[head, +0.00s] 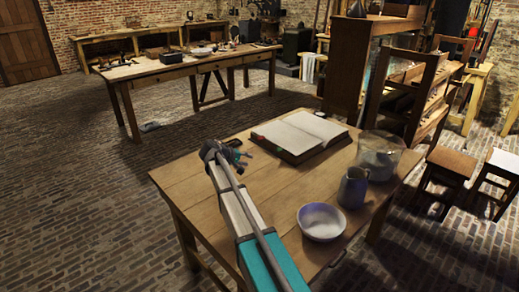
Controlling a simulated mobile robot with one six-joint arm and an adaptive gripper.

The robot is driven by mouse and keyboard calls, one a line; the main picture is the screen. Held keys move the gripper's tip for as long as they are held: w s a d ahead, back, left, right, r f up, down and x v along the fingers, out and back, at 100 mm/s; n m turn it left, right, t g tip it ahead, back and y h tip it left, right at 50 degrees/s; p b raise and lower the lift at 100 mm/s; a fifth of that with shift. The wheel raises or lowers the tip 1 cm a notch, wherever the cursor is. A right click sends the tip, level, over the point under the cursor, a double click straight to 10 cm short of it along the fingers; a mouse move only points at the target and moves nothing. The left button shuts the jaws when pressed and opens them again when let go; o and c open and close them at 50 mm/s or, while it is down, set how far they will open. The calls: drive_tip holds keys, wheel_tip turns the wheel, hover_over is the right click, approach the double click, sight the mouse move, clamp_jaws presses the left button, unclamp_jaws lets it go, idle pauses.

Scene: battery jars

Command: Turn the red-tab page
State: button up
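An open book (313,127) with blank-looking pale pages and a dark cover lies on the wooden table (190,176), toward its far side. A small red tab (259,137) shows at the book's left edge. My gripper (246,157) is over the table, just left of the book's near left corner, and appears apart from it. Its fingers are small and dark in this view, so I cannot tell whether they are open or shut. I see nothing held in it.
A glass jar (381,150), a blue-grey jug (353,188) and a pale bowl (322,222) stand right and near of the book. A small dark round object (320,114) sits behind it.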

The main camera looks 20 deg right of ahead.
sight(259, 138)
drive_tip(key=w+d+f+t+h+b, duration=0.1)
drive_tip(key=w+f+b, duration=0.1)
drive_tip(key=w+b, duration=0.2)
drive_tip(key=w+d+f+n+h+b, duration=0.1)
drive_tip(key=w+f+h+b, duration=0.1)
drive_tip(key=w+b, duration=0.3)
drive_tip(key=w+d+f+n+t+h+b, duration=0.1)
drive_tip(key=w+f+h+b, duration=0.1)
drive_tip(key=w+b, duration=0.3)
drive_tip(key=shift+w+f+t, duration=0.15)
drive_tip(key=shift+w+f, duration=0.05)
drive_tip(key=shift+w, duration=0.9)
drive_tip(key=shift+w+f+t, duration=0.15)
drive_tip(key=shift+w+f, duration=0.05)
drive_tip(key=shift+w, duration=0.9)
drive_tip(key=shift+w+n+t+h+b, duration=0.3)
drive_tip(key=shift+w+n+h+b, duration=0.15)
drive_tip(key=shift+w+b, duration=0.3)
drive_tip(key=shift+d, duration=0.2)
drive_tip(key=x, duration=1.3)
drive_tip(key=shift+w+d, duration=0.1)
drive_tip(key=shift+d, duration=0.15)
clamp_jaws()
